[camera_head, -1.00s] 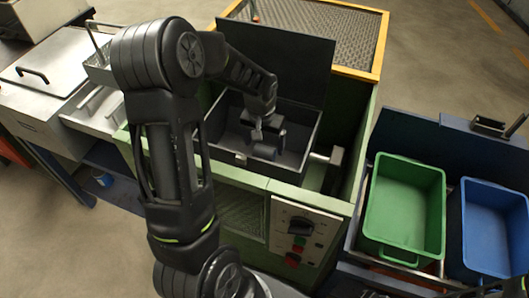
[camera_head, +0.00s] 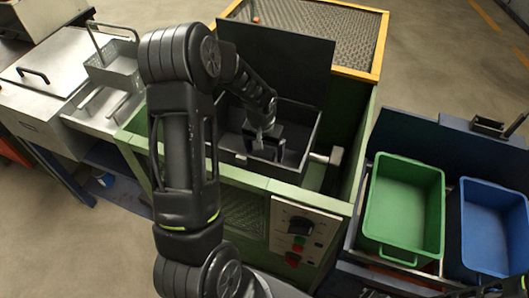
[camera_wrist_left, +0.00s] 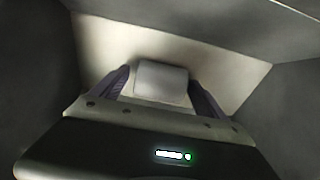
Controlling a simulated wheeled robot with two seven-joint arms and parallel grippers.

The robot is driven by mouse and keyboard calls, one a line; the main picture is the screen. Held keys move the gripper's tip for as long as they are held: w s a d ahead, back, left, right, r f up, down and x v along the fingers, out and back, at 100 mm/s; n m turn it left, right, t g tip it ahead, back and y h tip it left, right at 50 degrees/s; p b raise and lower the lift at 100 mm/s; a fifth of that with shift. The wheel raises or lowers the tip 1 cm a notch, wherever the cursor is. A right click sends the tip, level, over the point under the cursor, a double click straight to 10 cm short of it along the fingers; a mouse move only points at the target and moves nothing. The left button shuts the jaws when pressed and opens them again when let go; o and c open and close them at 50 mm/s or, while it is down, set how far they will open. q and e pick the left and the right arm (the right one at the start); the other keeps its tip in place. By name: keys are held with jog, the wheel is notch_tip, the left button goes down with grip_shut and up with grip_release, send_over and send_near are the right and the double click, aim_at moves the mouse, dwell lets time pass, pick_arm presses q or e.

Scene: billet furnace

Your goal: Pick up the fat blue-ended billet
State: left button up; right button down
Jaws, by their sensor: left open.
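My left gripper (camera_head: 264,142) reaches down into the open dark box (camera_head: 231,158) of the green furnace. In the left wrist view, the two open fingers (camera_wrist_left: 160,82) stand on either side of a pale grey, block-like piece (camera_wrist_left: 160,79). This may be the fat billet, but no blue end shows. A finger is close to each side of the piece; I cannot tell whether they touch it. In the head view, the gripper and arm hide the billet.
The box's walls surround the gripper closely, with its raised dark lid (camera_head: 283,62) behind. A control panel (camera_head: 300,233) is on the furnace front. A green bin (camera_head: 405,252) and a blue bin (camera_head: 497,275) stand right. A wire basket (camera_head: 117,72) stands left.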

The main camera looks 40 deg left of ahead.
pick_arm(q)
grip_shut()
dwell(1.0)
